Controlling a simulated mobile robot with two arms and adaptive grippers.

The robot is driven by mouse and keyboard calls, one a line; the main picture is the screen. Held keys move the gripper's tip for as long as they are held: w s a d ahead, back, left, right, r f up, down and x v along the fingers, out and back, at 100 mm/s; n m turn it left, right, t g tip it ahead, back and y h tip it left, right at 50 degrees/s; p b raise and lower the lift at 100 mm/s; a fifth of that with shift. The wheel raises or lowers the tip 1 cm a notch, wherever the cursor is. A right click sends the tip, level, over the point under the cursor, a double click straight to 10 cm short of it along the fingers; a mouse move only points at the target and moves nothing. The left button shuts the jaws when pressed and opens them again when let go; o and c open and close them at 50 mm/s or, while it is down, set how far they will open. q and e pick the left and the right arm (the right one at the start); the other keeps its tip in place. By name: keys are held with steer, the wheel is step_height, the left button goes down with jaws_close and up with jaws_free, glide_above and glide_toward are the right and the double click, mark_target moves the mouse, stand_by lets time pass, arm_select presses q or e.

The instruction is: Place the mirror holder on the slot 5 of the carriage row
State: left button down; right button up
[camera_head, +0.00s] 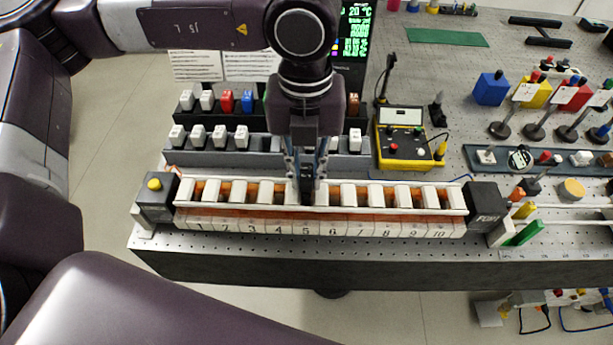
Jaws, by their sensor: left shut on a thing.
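The carriage row (250,226) is a long white rail with orange-brown inside. White blocks stand along it and numbers run along its front. My left gripper (306,186) points straight down over the middle of the row, at the place above the number 5. It is shut on a narrow dark piece, the mirror holder (306,184), mostly hidden between the fingers. The piece is low between two white blocks; I cannot tell whether it touches the bottom of the slot. My right gripper is not in view.
Behind the row, racks (262,150) hold white, red and blue pieces. A yellow meter box (404,138) stands behind right. Dark end blocks (487,205) close the row, the left with a yellow button (154,184). Stands and coloured cubes (491,89) crowd the right.

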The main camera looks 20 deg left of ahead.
arm_select(q)
step_height(320, 180, down, 2)
steer(key=shift+f, duration=0.4)
steer(key=c, duration=2)
jaws_free()
steer(key=shift+o, duration=0.8)
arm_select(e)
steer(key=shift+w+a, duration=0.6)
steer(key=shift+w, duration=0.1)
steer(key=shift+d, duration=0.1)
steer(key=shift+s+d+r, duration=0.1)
